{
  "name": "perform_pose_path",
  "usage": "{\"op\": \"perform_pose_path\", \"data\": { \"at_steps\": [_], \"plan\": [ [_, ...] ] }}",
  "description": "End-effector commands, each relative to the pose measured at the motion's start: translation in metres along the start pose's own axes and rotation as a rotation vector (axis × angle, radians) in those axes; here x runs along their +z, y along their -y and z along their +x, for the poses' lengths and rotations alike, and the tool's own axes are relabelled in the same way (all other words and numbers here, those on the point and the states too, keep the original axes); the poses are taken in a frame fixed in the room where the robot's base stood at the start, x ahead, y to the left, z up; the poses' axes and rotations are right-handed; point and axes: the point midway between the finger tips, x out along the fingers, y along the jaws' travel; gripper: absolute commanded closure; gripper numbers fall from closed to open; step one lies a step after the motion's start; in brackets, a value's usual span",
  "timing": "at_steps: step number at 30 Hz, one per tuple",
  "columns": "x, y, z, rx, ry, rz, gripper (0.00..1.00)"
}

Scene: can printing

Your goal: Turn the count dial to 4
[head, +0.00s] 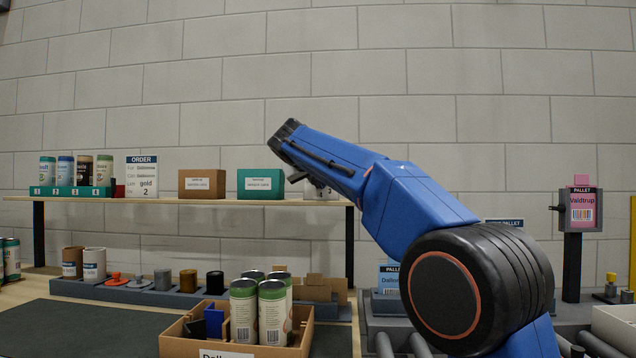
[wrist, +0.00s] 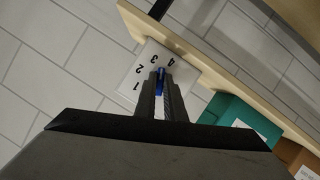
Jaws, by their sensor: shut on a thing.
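The count dial is a pale plate (wrist: 150,58) with the numbers 1, 2, 3 and 4 in an arc, at the shelf edge in the wrist view. Its blue knob (wrist: 160,73) sits between my fingertips. My gripper (wrist: 161,82) is shut on the knob. The knob's upper end lies near the 3 and 4; the fingers hide much of it, and I cannot tell exactly which number it points at. In the head view my arm hides most of the dial, and a pale edge (head: 328,192) shows below my wrist.
A teal box (head: 261,184) and a brown box (head: 202,183) stand on the shelf (head: 100,199) left of my gripper. An order card (head: 142,177) reads 2. An open carton (head: 178,344) with several cans stands on the bench below.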

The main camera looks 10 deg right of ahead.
Motion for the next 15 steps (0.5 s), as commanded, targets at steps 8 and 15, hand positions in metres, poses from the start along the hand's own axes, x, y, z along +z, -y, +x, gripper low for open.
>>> {"op": "perform_pose_path", "data": {
  "at_steps": [8,15],
  "plan": [
    [0.0026,-0.0012,0.0017,-0.087,0.006,0.212,1.00],
    [0.0030,-0.0016,0.0017,-0.141,0.006,0.341,1.00]
  ]
}}
